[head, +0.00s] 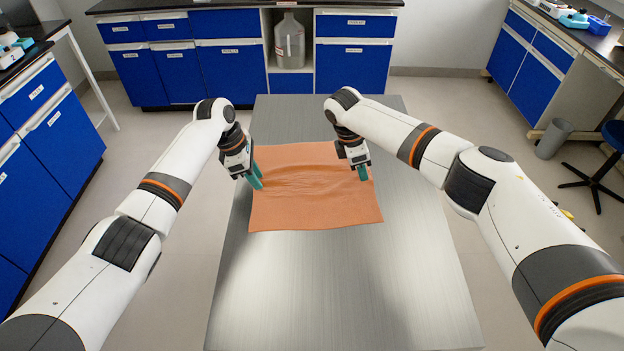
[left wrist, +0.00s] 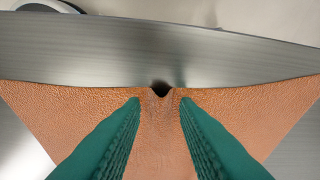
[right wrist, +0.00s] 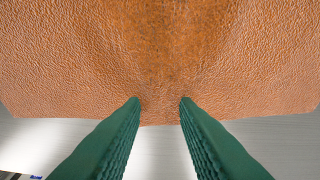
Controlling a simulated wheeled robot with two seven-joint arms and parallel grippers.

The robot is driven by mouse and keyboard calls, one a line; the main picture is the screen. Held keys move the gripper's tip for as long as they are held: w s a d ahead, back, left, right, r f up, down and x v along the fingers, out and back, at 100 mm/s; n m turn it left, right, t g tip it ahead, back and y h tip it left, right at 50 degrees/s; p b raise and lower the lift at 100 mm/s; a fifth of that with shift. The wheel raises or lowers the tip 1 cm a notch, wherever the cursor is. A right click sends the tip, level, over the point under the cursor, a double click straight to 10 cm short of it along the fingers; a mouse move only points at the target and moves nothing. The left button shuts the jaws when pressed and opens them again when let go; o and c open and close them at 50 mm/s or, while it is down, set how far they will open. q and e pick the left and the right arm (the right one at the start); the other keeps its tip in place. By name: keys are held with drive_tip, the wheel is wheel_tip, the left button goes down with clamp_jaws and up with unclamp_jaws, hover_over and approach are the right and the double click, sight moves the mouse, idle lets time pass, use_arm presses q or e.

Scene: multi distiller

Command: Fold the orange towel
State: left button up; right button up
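The orange towel (head: 315,212) lies spread on the metal table, with wrinkles running across its middle between my grippers. My left gripper (head: 258,178) is low at its left edge. In the left wrist view, the edge of the towel (left wrist: 230,110) rises in a small pinched ridge between the green fingertips (left wrist: 161,101), which stand a little apart. My right gripper (head: 363,173) is low at the right edge. In the right wrist view, the towel (right wrist: 80,60) bunches between the green fingertips (right wrist: 161,101), also a little apart. Finger contact is partly hidden.
The metal table (head: 330,290) has bare room in front of the towel and to its right. Blue cabinets (head: 160,75) line the back and left, with a plastic jug (head: 289,42) in a shelf bay. A stool (head: 597,165) and grey bin (head: 553,138) stand at the right.

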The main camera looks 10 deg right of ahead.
use_arm(q)
clamp_jaws()
use_arm(e)
clamp_jaws()
